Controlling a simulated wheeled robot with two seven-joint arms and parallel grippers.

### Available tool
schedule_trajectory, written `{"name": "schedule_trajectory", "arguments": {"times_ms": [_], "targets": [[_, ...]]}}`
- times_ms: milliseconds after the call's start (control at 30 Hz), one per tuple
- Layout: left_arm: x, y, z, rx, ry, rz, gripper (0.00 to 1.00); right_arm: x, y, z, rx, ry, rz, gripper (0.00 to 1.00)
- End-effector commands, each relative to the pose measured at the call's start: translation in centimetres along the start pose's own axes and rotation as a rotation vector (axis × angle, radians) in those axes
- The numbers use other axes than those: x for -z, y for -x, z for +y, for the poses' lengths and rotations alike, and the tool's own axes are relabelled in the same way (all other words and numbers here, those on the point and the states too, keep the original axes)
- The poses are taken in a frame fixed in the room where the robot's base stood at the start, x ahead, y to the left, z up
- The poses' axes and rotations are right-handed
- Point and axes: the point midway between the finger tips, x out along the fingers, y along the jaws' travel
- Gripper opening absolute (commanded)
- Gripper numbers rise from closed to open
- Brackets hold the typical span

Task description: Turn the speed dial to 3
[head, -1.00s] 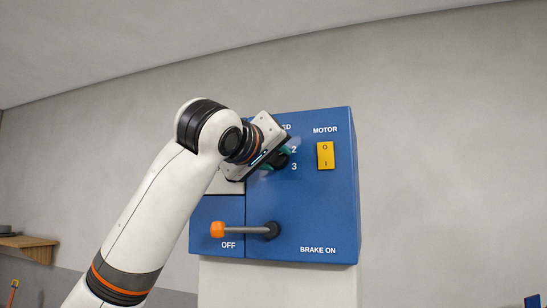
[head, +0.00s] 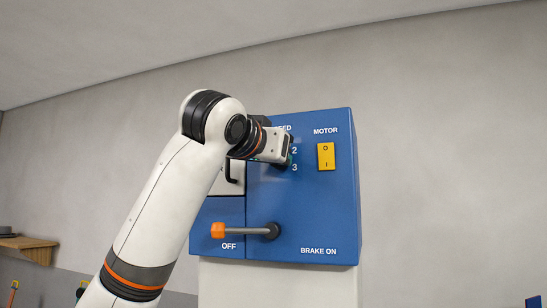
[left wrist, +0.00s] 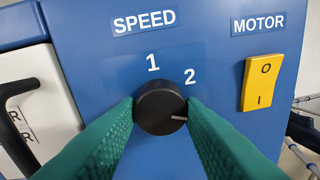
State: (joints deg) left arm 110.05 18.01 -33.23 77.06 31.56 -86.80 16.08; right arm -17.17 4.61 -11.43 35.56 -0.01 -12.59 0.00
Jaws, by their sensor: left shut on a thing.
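The speed dial (left wrist: 158,104) is a round black knob with a white pointer line on a blue control panel (left wrist: 100,60). In the left wrist view its pointer aims right and slightly down, below the printed 2 (left wrist: 190,76), toward a spot covered by the right-hand finger. The 1 (left wrist: 153,62) is above the knob. My left gripper (left wrist: 160,113) is shut on the dial, with one green finger on each side. In the head view the 3 (head: 294,167) shows beside my left gripper (head: 288,160), which hides most of the dial. My right gripper is not in view.
A yellow motor switch (head: 326,156) is right of the dial. Below is a lever with an orange knob (head: 217,230), between the OFF and BRAKE ON labels. A white panel with a black handle (head: 232,172) is left of the dial, close to my wrist.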

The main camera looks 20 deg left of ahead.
Motion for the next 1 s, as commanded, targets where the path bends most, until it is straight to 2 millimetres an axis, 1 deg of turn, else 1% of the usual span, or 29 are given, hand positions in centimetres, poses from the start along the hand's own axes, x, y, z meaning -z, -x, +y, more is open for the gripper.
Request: {"name": "schedule_trajectory", "arguments": {"times_ms": [200,400,900,933,1000], "targets": [[-0.12,0.06,-0.07,-0.005,-0.111,0.004,0.12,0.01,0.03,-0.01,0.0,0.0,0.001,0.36],[-0.13,0.06,-0.08,-0.008,-0.162,0.007,0.12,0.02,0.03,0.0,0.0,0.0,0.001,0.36],[-0.14,0.07,-0.09,-0.008,-0.179,0.007,0.12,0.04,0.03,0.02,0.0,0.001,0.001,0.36],[-0.14,0.07,-0.09,-0.008,-0.178,0.007,0.4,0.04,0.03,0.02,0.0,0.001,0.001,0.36],[-0.13,0.06,-0.08,-0.008,-0.178,0.007,0.51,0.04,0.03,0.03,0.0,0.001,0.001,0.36]]}}
